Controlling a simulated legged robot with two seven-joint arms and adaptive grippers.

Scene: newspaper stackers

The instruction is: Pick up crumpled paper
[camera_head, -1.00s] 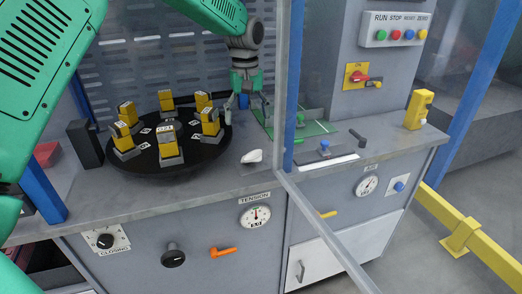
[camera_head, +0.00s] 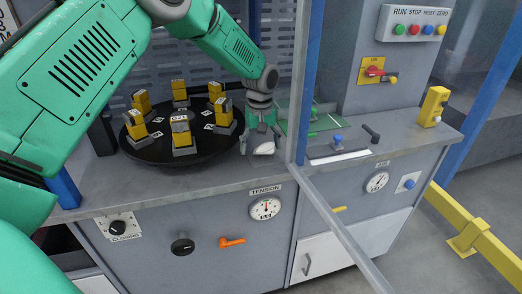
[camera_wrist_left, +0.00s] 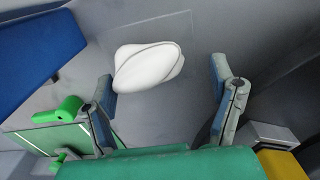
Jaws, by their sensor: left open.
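The crumpled paper (camera_head: 264,148) is a small white lump on the grey counter, right of the round black turntable in the head view. My left gripper (camera_head: 261,139) is directly over it, pointing down. In the left wrist view the paper (camera_wrist_left: 148,66) lies ahead of the open fingers (camera_wrist_left: 163,92), nearer the finger on the left of that picture. The fingers are not closed on it. Whether that finger touches the paper I cannot tell. My right gripper is in neither view.
The black turntable (camera_head: 150,152) carries several yellow and grey blocks on the left. A blue frame post (camera_head: 306,85) stands just right of my left gripper. A green plate (camera_head: 322,124) lies behind it. The counter front (camera_head: 205,186) is clear.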

